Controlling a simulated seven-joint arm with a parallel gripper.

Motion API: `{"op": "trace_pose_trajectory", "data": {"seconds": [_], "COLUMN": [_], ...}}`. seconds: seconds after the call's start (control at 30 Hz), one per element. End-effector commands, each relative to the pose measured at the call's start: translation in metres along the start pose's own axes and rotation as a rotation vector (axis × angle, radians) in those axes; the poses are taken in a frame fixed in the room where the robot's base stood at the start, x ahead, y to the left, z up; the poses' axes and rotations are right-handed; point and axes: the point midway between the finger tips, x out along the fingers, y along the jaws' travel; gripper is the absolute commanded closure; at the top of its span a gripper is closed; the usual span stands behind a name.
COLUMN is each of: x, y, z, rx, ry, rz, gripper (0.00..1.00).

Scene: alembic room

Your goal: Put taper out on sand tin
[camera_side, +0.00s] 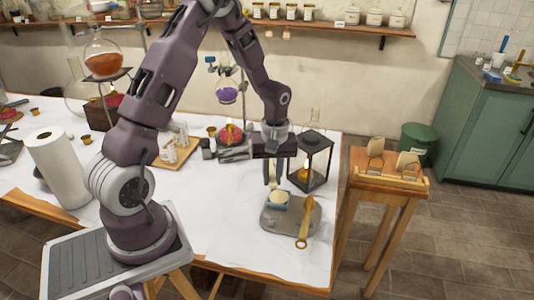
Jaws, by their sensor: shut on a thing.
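My gripper (272,185) is at the right end of the table, pointing down and shut on a thin pale thing, which looks like the taper (274,172). No flame on it can be made out at this size. Just under the fingertips is a small round tin with a pale, sand-like top and a bluish side, which looks like the sand tin (279,205). It stands on a grey tray (272,223). I cannot tell whether the taper's end touches the sand.
A brass-coloured long-handled tool (304,232) lies on the tray's right side. A black lantern (322,165) with a glowing candle stands close behind and right. A red bowl with a flame (231,136) is behind left. White table (215,215) is clear left of the tray.

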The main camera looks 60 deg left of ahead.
Motion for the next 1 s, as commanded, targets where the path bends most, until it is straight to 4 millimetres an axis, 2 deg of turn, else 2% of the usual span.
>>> {"op": "trace_pose_trajectory", "data": {"seconds": [0.03,0.1,0.2,0.27,0.47,1.0], "x": [-0.001,-0.002,-0.004,-0.004,0.008,0.064], "y": [-0.004,-0.010,-0.016,-0.018,-0.019,-0.018], "z": [0.021,0.046,0.069,0.076,0.080,0.080], "rx": [0.091,0.212,0.328,0.365,0.383,0.379], "ry": [-0.002,-0.003,-0.005,-0.006,-0.008,-0.009], "rz": [0.004,0.012,0.026,0.030,0.031,0.030], "gripper": [1.00,1.00,1.00,1.00,1.00,1.00]}}
